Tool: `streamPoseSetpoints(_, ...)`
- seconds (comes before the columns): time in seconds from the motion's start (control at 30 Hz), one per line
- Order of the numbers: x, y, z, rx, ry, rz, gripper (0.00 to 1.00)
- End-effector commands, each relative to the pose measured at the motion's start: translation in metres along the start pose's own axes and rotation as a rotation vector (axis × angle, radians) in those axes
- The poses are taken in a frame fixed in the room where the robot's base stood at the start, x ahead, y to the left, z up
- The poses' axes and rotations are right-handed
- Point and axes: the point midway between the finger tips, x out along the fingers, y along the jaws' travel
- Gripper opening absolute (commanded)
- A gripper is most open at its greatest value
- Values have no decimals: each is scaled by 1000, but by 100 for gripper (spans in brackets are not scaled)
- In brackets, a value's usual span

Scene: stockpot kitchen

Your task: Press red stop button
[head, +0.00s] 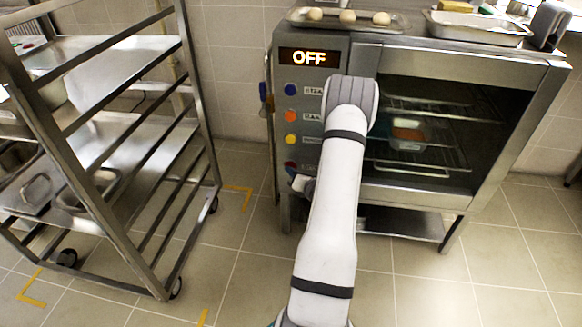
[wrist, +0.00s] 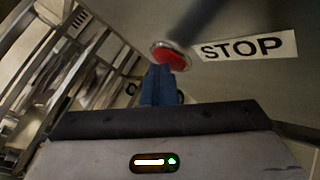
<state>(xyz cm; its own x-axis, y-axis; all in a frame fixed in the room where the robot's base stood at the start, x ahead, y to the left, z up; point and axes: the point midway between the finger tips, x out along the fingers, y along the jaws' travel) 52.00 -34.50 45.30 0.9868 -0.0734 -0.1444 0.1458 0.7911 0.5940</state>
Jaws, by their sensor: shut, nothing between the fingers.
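The red stop button (wrist: 172,54) sits in a metal ring on a grey panel in the wrist view, left of a white STOP label (wrist: 246,48). My gripper (wrist: 165,70) is shut, its blue fingers empty. Its tips overlap the lower edge of the button, and I cannot tell whether they touch it. In the head view the red button (head: 290,166) is lowest in a column on the oven's control panel, with my gripper (head: 299,182) right at it, partly hidden by my arm. The oven display (head: 309,58) reads OFF.
Blue (head: 290,88), orange (head: 290,116) and yellow (head: 290,139) buttons sit above the red one. The oven (head: 455,60) stands open-fronted with racks and a container (head: 408,136) inside. A metal rack trolley (head: 145,190) stands left, with floor between.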

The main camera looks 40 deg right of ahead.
Motion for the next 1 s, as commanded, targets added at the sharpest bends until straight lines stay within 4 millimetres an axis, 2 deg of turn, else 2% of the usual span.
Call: streamPoseSetpoints(1.0,-18,13,-13,1,1,0,0)
